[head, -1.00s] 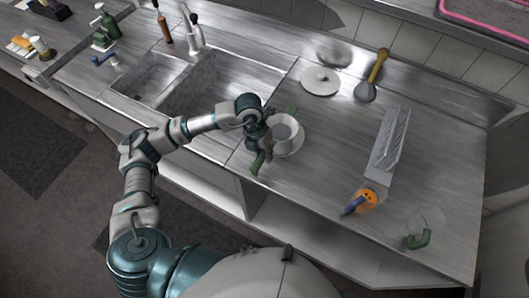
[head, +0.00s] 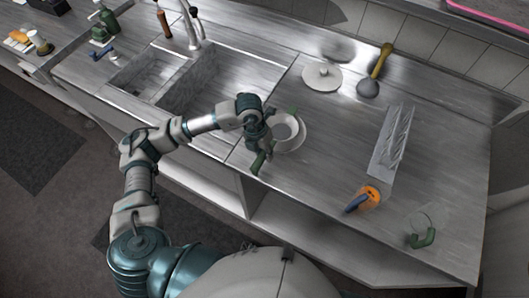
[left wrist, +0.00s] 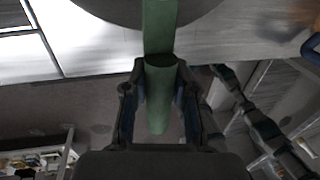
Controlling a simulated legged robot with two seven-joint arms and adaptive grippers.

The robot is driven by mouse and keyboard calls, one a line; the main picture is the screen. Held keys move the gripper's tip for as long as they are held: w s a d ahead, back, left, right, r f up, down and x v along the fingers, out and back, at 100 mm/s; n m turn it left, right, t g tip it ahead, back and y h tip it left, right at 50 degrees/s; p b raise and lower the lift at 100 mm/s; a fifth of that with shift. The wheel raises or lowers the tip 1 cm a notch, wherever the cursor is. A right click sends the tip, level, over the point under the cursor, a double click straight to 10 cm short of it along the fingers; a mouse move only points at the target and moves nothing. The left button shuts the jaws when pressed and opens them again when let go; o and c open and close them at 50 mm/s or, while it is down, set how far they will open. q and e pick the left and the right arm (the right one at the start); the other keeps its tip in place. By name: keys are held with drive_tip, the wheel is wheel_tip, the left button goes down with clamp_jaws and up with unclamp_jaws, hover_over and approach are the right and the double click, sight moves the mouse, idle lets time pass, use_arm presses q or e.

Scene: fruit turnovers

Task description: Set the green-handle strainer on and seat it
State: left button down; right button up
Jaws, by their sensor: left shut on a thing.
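My left gripper (head: 263,142) is at the left side of a pale round vessel (head: 301,137) on the counter. In the left wrist view, my left gripper (left wrist: 160,72) is shut on a long green handle, which I take for the green-handle strainer (left wrist: 159,28). The handle runs up towards a dark round shape at the top of that view. In the head view, a green end of the handle shows below the gripper, and a small green piece shows at the vessel's far rim. Whether the strainer rests on the rim cannot be told. My right gripper is not in view.
A white disc (head: 312,80) and a yellow-handled ladle (head: 380,62) lie at the back. A clear tray (head: 392,140), an orange round tool with a blue handle (head: 371,194) and a clear round thing with a green handle (head: 424,239) are to the right. A sink (head: 215,85) is behind left.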

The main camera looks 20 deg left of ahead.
use_arm(q)
drive_tip(key=shift+f, duration=0.15)
drive_tip(key=shift+f+b, duration=0.7)
drive_tip(key=shift+f, duration=0.05)
drive_tip(key=c, duration=0.8)
unclamp_jaws()
drive_tip(key=shift+c, duration=0.2)
drive_tip(key=v, duration=1.2)
drive_tip(key=shift+w, duration=0.1)
idle(1.0)
